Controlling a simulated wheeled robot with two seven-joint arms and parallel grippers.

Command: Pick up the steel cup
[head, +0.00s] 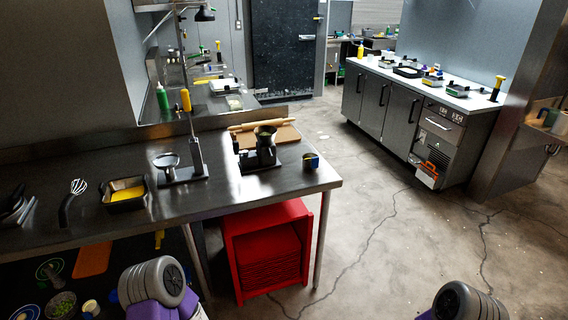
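A small dark, metallic-looking cup (311,162) stands upright on the steel table (230,195), close to its right end. It looks like the steel cup, with something yellow and blue at its top, too small to make out. A larger metal pitcher-like vessel (266,150) stands just left of it on a dark base. Parts of my two arms show at the bottom edge, well short of the cup. Neither gripper is in the picture.
A black pan with yellow contents (124,193), a whisk (77,187) and a metal stand (168,165) occupy the table's left part. A rolling pin (262,124) lies behind the pitcher. A red crate (234,263) sits below the table. Open floor lies to the right.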

